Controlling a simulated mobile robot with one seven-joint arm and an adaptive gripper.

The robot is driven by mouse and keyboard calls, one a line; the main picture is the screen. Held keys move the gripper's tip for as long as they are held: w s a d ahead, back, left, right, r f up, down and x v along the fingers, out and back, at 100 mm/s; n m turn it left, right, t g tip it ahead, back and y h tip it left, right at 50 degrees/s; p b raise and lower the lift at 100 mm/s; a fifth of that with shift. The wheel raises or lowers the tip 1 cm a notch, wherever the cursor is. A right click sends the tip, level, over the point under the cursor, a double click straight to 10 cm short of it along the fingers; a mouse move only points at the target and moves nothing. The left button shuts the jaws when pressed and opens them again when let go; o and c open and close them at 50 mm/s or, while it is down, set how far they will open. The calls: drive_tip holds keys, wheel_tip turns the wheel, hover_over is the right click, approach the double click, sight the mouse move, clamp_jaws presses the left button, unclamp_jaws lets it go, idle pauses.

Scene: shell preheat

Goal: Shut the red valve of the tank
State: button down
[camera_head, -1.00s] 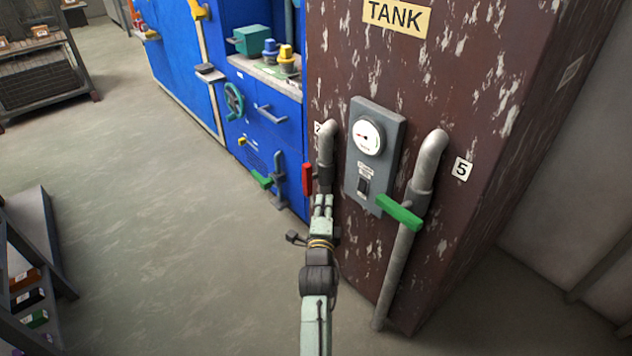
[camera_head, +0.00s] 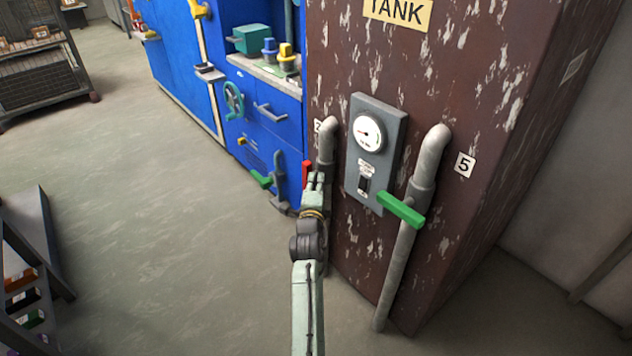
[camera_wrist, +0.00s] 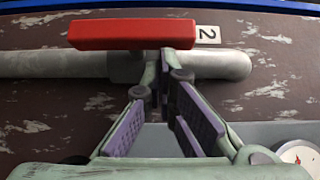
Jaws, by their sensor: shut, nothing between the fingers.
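The red valve handle (camera_head: 307,169) is on the left pipe (camera_head: 329,140) of the brown tank (camera_head: 470,60), beside the label 2. In the head view its lower part is hidden behind my fingers. In the wrist view the red handle (camera_wrist: 130,33) lies lengthwise along the pipe (camera_wrist: 50,66). My gripper (camera_head: 315,177) is shut and empty, its tips at the handle. In the wrist view my gripper's fingertips (camera_wrist: 165,62) overlap the right part of the handle's lower edge. I cannot tell whether they touch it.
A grey panel (camera_head: 386,120) with a gauge stands right of the pipe. A green handle (camera_head: 401,208) sticks out from the right pipe near label 5. A blue cabinet (camera_head: 270,100) with valves is to the left. The floor at left is open, with steps at the edge.

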drive_tip(key=shift+r, duration=0.1)
drive_tip(key=shift+r+p, duration=0.15)
drive_tip(key=shift+p, duration=0.4)
